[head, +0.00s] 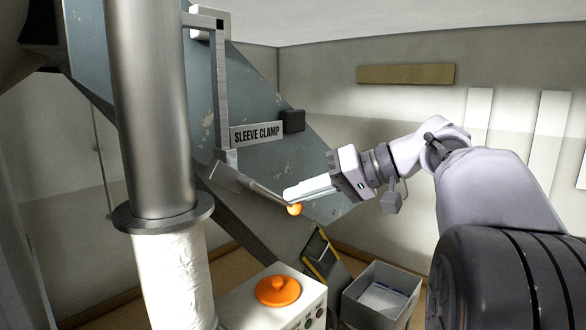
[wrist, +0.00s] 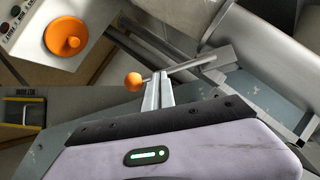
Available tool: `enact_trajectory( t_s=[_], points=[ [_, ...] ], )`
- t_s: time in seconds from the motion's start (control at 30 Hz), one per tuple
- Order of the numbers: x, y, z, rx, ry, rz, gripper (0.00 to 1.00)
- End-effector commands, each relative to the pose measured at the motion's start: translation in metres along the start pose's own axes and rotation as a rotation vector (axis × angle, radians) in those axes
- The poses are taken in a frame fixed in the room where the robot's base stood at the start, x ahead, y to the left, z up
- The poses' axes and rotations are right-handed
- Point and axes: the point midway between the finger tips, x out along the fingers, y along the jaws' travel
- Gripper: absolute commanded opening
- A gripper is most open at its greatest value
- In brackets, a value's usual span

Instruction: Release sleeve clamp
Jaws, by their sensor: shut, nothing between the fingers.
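The sleeve clamp lever (head: 262,192) is a thin grey bar. It slopes down to the right from a bracket (head: 227,177) below the "SLEEVE CLAMP" label (head: 257,134) and ends in an orange ball (head: 294,210). My gripper (head: 288,194) comes in from the right, with its fingertips just above the ball in the head view. In the wrist view the shut fingers (wrist: 160,88) lie right beside the orange ball (wrist: 133,82), and the lever (wrist: 195,65) runs past their tips. Nothing is held between the fingers. I cannot tell whether they touch the lever.
A metal pipe (head: 150,100) with a flange (head: 163,215) and white sleeve (head: 175,280) stands at left. Below are a white control box (head: 240,306) with an orange knob (head: 278,290) and a grey bin (head: 410,303). The sloping blue-grey hood panel (head: 300,158) is behind my gripper.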

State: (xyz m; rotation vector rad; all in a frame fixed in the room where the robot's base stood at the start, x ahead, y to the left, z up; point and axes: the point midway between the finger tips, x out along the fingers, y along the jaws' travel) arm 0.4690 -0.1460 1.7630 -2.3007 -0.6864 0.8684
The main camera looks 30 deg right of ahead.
Motion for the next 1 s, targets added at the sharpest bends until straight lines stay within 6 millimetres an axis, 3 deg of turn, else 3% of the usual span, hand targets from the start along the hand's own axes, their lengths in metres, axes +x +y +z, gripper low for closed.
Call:
enact_trajectory(
  t_s=[0.37, 1.0],
  points=[
    [0.021, 0.011, 0.031, 0.294, -0.001, -0.196, 0.00],
    [0.041, -0.002, 0.061, 0.675, -0.001, -0.452, 0.00]
  ],
)
